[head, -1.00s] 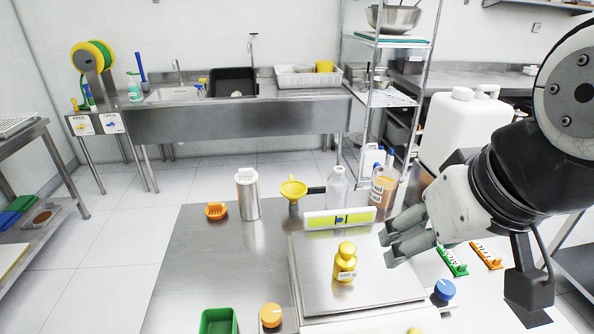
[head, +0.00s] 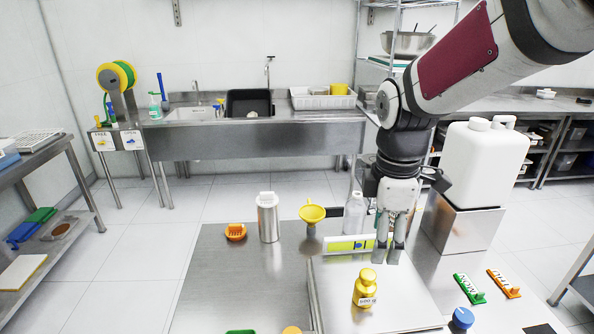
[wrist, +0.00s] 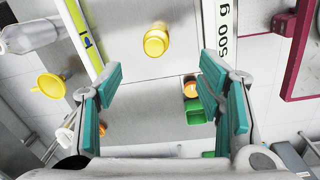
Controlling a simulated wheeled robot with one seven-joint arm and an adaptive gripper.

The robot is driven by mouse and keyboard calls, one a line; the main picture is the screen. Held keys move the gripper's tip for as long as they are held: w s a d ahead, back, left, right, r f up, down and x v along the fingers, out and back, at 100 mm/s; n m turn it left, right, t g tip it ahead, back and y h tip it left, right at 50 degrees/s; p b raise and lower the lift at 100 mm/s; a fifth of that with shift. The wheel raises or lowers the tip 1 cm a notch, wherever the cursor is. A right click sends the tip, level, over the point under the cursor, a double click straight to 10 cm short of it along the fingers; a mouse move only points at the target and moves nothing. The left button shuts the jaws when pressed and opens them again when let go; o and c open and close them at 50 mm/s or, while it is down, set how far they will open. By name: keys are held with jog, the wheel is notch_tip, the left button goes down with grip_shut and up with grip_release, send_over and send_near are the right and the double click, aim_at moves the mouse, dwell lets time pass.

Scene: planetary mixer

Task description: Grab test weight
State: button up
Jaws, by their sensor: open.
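My gripper (head: 390,252) points down over the back right part of the scale, behind and right of the weight. Its teal-padded fingers (wrist: 160,88) are spread wide with nothing between them. The gripper does not touch the weight.
A yellow funnel (head: 312,213), a steel canister (head: 268,217) and a clear bottle (head: 354,213) stand behind. A white jug (head: 483,158) is at right. The table's left part is largely clear.

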aim_at(366, 285)
jog(key=f, duration=0.1)
jog(key=w+f+n, duration=0.2)
jog(key=shift+a+g, duration=0.25)
jog(key=shift+g, duration=0.05)
notch_tip(366, 285, down, 13)
jog(key=shift+r, duration=0.1)
grip_shut()
dwell(0.4)
